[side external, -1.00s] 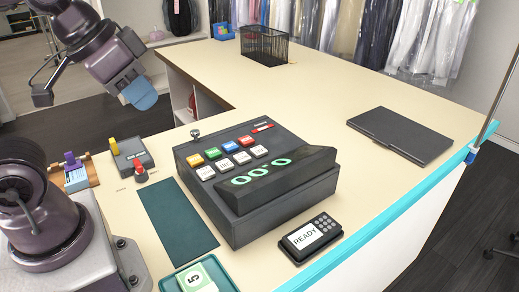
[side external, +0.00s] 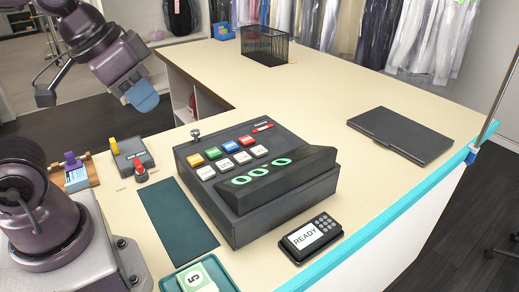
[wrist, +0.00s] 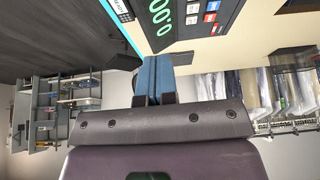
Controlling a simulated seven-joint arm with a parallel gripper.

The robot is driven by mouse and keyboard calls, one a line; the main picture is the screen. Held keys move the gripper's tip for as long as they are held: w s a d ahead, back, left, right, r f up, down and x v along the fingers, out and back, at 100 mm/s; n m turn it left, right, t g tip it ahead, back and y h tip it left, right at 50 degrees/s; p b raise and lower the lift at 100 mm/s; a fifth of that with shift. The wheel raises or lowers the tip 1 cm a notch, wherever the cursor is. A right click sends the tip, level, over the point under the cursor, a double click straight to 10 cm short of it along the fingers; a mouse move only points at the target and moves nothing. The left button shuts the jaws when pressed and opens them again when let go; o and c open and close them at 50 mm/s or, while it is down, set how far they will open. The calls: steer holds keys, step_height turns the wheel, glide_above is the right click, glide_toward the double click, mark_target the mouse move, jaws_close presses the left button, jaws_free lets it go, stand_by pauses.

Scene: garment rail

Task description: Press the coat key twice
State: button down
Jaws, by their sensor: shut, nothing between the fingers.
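The key labels are too small to read, so I cannot tell which is the coat key. My gripper (side external: 144,99), with blue fingers, is shut and empty. It hangs in the air up and left of the register, apart from the keys. In the wrist view the shut fingers (wrist: 152,80) show, with part of the register (wrist: 185,22) above them.
A card reader (side external: 312,237) showing READY stands in front of the register. A black folder (side external: 400,135) and a wire basket (side external: 264,45) are farther off.

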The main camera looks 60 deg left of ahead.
steer(key=w+a+f+g, duration=0.2)
steer(key=w+a+f, duration=0.1)
steer(key=w+f, duration=0.2)
steer(key=m+t, duration=0.6)
steer(key=m, duration=0.2)
glide_above(260, 151)
step_height(260, 151, down, 8)
steer(key=shift+y, duration=0.5)
steer(key=shift+f, duration=4.4)
steer(key=shift+f, duration=0.15)
steer(key=shift+a+f, duration=0.1)
steer(key=shift+f, duration=0.15)
